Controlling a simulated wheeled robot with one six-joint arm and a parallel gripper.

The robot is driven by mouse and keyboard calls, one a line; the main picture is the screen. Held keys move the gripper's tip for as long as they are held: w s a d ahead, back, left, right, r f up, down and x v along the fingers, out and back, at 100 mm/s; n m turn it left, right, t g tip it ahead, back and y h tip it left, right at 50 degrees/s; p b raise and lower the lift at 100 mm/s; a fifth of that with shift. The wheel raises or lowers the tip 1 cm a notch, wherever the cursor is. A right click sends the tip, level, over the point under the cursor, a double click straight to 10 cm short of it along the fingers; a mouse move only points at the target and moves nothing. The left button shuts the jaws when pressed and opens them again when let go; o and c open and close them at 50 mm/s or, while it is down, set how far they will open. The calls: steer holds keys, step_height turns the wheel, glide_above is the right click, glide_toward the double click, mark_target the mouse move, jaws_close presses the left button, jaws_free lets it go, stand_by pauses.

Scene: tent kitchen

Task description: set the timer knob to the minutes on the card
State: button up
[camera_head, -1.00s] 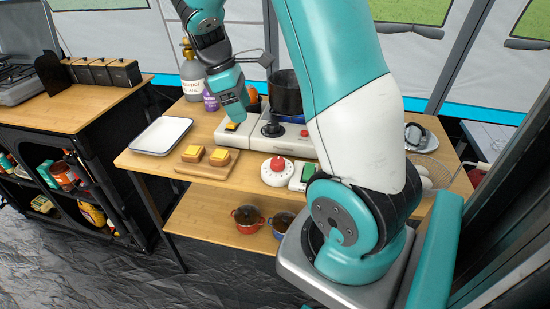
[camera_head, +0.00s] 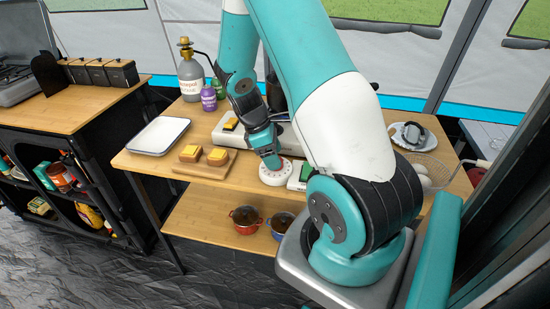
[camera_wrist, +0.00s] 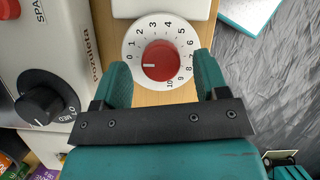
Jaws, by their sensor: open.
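The timer (camera_head: 275,178) is a round white dial on the wooden table, with its red knob hidden behind my gripper (camera_head: 270,163) in the head view. In the wrist view the red knob (camera_wrist: 162,60) sits at the middle of the dial (camera_wrist: 135,75), which is numbered 0 to 10. A small white mark on the knob's left side points about at 0. My gripper (camera_wrist: 162,62) is open, one finger on either side of the knob, apart from it as far as I can tell. The white and green card (camera_head: 302,176) beside the timer is partly hidden; its number is unreadable.
The white stove (camera_head: 294,138) stands behind the timer; its black knob (camera_wrist: 42,105) is left in the wrist view. A board (camera_head: 187,168) with yellow-topped food pieces and a white tray (camera_head: 158,136) lie to the left. A wire basket (camera_head: 440,170) is at the right.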

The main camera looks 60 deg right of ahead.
steer(key=shift+s+d+f, duration=0.1)
steer(key=shift+s+f, duration=0.15)
steer(key=shift+f, duration=0.35)
steer(key=c, duration=0.9)
